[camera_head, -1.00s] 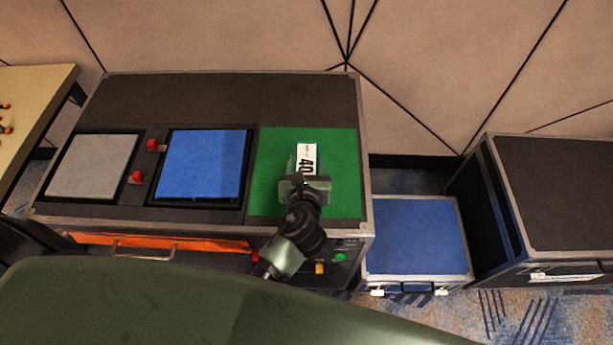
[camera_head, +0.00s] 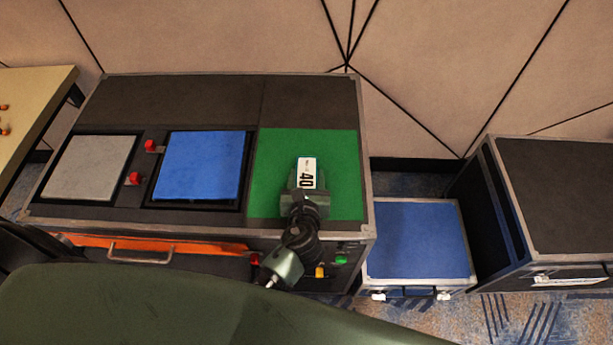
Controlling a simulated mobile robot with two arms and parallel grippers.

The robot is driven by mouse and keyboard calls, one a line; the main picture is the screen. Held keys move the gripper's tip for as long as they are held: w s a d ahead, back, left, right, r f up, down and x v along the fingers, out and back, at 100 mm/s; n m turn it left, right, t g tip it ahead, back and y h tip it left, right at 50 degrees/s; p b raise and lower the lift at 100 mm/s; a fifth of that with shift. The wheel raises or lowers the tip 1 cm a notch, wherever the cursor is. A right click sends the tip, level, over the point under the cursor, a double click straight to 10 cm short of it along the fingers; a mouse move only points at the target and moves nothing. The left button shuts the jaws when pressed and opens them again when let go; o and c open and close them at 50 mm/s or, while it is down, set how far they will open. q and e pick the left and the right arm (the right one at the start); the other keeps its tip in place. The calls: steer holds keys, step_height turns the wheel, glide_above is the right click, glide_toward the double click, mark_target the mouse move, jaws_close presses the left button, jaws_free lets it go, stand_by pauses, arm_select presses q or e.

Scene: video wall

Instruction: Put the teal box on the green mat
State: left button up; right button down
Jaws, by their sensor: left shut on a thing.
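The green mat (camera_head: 343,165) lies on the right part of the dark case top. My right gripper is not in view.
A blue pad (camera_head: 200,165) and a grey pad (camera_head: 90,167) lie left of the mat, with red knobs (camera_head: 134,179) between them. A lower blue-topped case (camera_head: 417,238) and a black case (camera_head: 560,190) stand to the right. Bare mat surrounds the box.

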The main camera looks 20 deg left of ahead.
arm_select(q)
steer(key=o, duration=1.5)
steer(key=shift+s+f, duration=0.15)
steer(key=shift+f, duration=0.15)
steer(key=shift+o, duration=0.2)
steer(key=shift+f, duration=0.1)
steer(key=shift+s+a+f, duration=0.1)
steer(key=shift+s+r, duration=0.2)
steer(key=shift+r, duration=0.25)
steer(key=v, duration=1.1)
steer(key=shift+r, duration=0.45)
